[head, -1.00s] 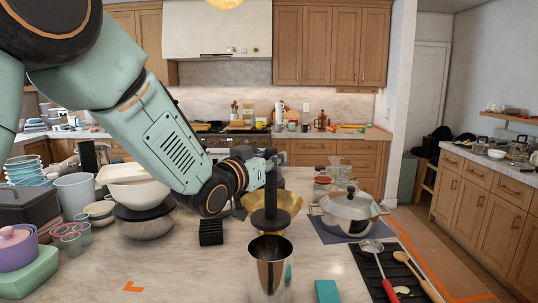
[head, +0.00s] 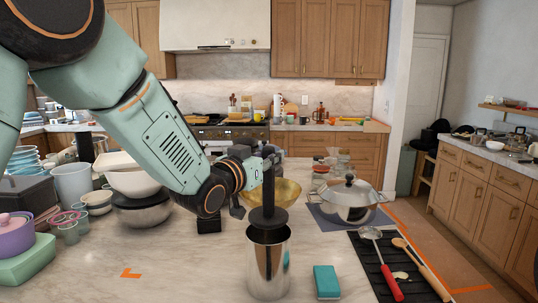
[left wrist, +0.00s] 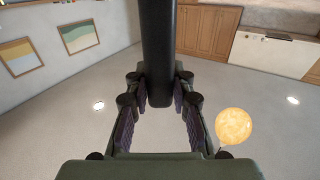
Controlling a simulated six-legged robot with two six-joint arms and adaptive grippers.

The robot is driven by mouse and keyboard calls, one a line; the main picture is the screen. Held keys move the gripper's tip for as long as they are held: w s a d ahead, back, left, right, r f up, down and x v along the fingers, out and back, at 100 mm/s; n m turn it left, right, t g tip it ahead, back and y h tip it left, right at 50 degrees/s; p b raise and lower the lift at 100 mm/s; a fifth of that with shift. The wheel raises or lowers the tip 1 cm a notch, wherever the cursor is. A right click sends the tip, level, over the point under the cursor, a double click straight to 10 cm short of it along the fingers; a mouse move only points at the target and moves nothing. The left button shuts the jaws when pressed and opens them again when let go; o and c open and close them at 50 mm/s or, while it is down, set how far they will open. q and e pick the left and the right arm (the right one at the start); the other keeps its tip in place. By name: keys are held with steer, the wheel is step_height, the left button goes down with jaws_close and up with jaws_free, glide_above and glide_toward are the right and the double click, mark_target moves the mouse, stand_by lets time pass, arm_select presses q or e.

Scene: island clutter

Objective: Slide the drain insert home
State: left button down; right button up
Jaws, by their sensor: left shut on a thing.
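The drain insert (head: 267,220) is black, with an upright post and a wide disc at its lower end. A tall shiny metal cylinder (head: 268,270) stands upright on the counter below it. The disc overlaps the cylinder's mouth in the head view; I cannot tell if it touches the rim or sits inside it. My left gripper (head: 268,164) is shut on the upper post, above the cylinder. In the left wrist view the dark post (left wrist: 159,50) stands between the fingers. My right gripper is not in view.
A gold bowl (head: 288,190) is close behind the post. A teal block (head: 326,282) lies right of the cylinder. A lidded pot (head: 349,203) and a black mat (head: 372,262) with utensils are further right. Bowls and cups crowd the left; the front-left counter is clear.

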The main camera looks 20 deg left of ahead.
arm_select(q)
step_height(320, 180, down, 2)
steer(key=shift+w+f+b, duration=0.15)
steer(key=shift+b, duration=0.4)
steer(key=shift+s, duration=0.2)
steer(key=shift+w, duration=0.3)
steer(key=shift+s, duration=0.25)
stand_by(0.7)
